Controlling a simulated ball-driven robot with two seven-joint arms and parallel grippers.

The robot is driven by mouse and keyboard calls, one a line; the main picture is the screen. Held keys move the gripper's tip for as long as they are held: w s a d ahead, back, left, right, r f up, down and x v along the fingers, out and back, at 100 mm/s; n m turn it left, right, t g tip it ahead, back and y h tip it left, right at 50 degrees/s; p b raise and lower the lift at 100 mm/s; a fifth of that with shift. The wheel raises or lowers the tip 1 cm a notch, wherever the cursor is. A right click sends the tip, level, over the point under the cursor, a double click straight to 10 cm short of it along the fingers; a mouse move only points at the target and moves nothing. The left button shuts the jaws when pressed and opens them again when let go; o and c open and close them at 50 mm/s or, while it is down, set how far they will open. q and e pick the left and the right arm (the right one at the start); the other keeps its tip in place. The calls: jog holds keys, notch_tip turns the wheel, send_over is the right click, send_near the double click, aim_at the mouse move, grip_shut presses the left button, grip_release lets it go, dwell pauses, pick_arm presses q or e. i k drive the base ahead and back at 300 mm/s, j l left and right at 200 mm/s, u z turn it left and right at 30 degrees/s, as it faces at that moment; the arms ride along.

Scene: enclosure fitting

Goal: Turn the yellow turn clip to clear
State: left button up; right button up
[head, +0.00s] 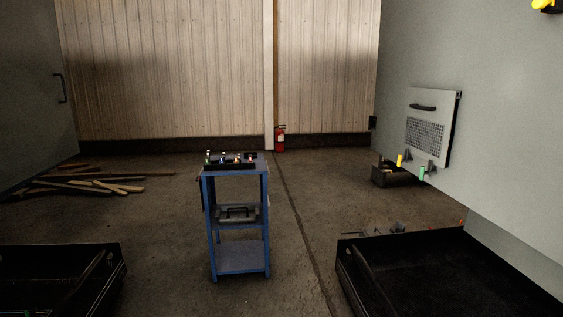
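A yellow clip-like piece (399,160) shows at the lower left of a vented panel (410,116) on the large grey enclosure wall at right. A green piece (422,173) stands just right of it, at the panel's lower edge. Both look upright, with dark parts behind them. They are small, so I cannot tell how the yellow one is turned. Another yellow piece (543,4) is cut off at the top right corner. Neither of my grippers is in view.
A blue cart (240,257) with small items on top stands in the middle. Black open trays sit at bottom left (122,262) and bottom right (345,262). Wooden planks (85,184) lie at left. A fire extinguisher (279,139) stands by the back wall.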

aim_at(406, 160)
jog(key=i+z, duration=0.15)
jog(key=z, duration=0.75)
jog(key=i+j+z, duration=0.1)
jog(key=i+j, duration=0.15)
jog(key=i+j+z, duration=0.1)
jog(key=i+j, duration=0.2)
jog(key=j, duration=0.2)
jog(key=i+j, duration=0.2)
jog(key=j, duration=0.2)
jog(key=i+j+z, duration=0.15)
jog(key=j, duration=0.25)
jog(key=i, duration=0.1)
